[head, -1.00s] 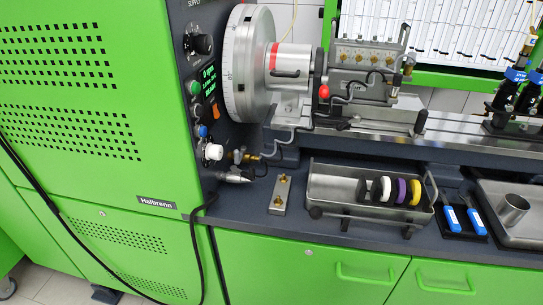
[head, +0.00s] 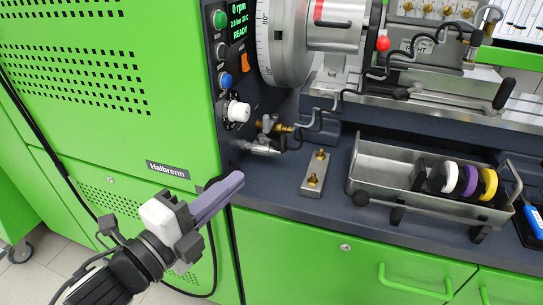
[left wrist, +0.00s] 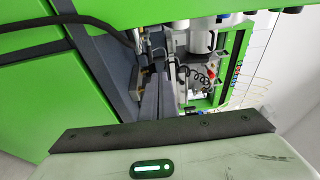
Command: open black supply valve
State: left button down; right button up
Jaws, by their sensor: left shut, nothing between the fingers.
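My left gripper (head: 238,180) comes in from the lower left of the head view, in front of the green cabinet and the bench's front edge. Its long purple-grey fingers are shut together and hold nothing. They point up and right, below the control panel. The fingers also show in the left wrist view (left wrist: 159,78), close together. The black knob under the SUPPLY label is above the top edge of the head view now. The panel part in view carries a white knob (head: 238,112), a blue button (head: 225,80) and a green button (head: 219,19). My right gripper is not in view.
A brass-and-steel fitting (head: 265,140) sticks out at the panel's foot. A small metal block (head: 315,175) and a steel tray (head: 372,165) with coloured rings stand on the bench. A black cable (head: 62,165) hangs along the cabinet. The large disc (head: 280,45) stands right of the panel.

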aim_at(282, 143)
pick_arm(q)
jog(key=x, duration=1.2)
jog(key=shift+w+d, duration=0.25)
